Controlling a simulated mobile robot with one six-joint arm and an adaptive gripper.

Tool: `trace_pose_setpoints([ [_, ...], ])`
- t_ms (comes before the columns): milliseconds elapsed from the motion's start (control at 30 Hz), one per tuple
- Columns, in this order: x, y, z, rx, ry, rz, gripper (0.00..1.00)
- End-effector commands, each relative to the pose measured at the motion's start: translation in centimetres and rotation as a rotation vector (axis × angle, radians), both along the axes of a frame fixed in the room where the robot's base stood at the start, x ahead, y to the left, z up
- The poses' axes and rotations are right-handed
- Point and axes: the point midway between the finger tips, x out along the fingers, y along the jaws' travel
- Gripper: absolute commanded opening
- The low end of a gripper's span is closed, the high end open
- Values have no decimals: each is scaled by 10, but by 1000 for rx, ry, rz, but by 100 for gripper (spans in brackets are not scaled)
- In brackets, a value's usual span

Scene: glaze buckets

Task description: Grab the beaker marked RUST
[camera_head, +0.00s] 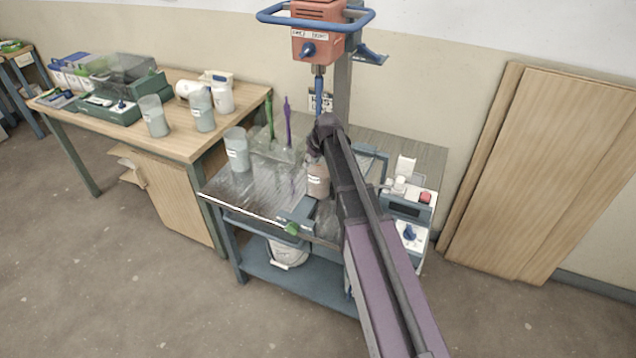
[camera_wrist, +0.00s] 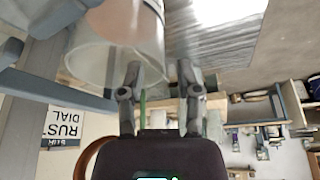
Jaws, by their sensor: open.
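A clear beaker with brownish contents and a white label (camera_head: 318,178) stands on the metal-topped workbench, partly hidden by my arm. I cannot read its label. In the wrist view a clear beaker with brownish contents (camera_wrist: 112,45) fills the upper left, its rim close to my fingers. My gripper (camera_wrist: 160,72) is open with nothing between its fingers. Its left finger overlaps the beaker in the picture, and its right finger lies to the right of it. I cannot tell if they touch. In the head view my gripper (camera_head: 318,142) is just above the brownish beaker.
Another labelled beaker (camera_head: 237,152) with grey contents stands to the left. A clear holder with green and purple sticks (camera_head: 275,145) is behind. A red mixer (camera_head: 318,35) rises at the back. A control box (camera_head: 405,215) is right.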

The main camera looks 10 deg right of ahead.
Motion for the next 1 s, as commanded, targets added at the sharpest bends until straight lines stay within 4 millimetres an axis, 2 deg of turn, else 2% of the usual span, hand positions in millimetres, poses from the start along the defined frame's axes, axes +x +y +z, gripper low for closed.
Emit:
trace_pose_setpoints([
  [100, 4, 2, -13, 0, 0, 0, 44],
  [300, 8, 5, -22, 0, 0, 1, 44],
  [967, 8, 5, -23, 0, 0, 1, 44],
  [1000, 8, 5, -23, 0, 0, 1, 41],
])
